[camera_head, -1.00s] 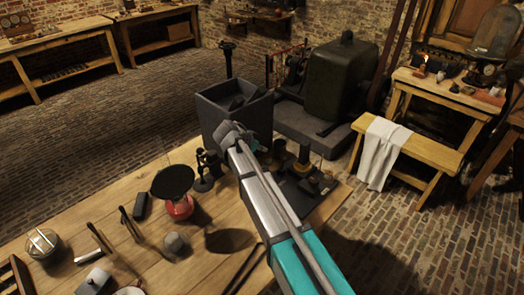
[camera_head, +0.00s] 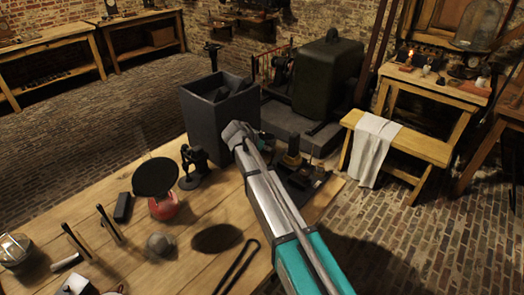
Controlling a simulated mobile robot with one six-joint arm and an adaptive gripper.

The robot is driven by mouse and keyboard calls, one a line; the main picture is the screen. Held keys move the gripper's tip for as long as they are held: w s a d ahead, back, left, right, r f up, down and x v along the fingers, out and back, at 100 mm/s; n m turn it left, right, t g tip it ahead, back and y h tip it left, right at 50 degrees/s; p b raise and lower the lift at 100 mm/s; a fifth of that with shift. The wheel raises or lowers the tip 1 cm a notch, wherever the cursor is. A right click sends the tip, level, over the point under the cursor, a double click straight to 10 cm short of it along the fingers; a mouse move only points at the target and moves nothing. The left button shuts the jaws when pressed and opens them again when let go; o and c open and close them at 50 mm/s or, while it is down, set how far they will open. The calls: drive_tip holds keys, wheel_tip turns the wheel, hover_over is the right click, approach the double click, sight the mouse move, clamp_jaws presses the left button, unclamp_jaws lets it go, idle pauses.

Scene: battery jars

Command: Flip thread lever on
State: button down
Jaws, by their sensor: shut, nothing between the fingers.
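My gripper (camera_head: 238,134) is at the far end of my arm, in front of the grey open bin at the table's far edge. It looks shut and empty. A dark apparatus with brass-coloured parts (camera_head: 292,160) stands on the right end of the wooden table, just right of my gripper and partly hidden by my arm. I cannot make out a thread lever on it. A small black device (camera_head: 193,165) stands on the table left of my gripper. Whether my gripper touches anything is not clear.
The grey bin (camera_head: 205,120) stands close behind my gripper. A red-based lamp with a black disc (camera_head: 155,178), dark tongs (camera_head: 238,265) and several small tools lie on the table (camera_head: 195,268). A bench with a white cloth (camera_head: 371,150) stands beyond, right.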

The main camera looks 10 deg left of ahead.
drive_tip(key=shift+b+x, duration=0.35)
drive_tip(key=shift+x, duration=0.5)
drive_tip(key=shift+a, duration=0.1)
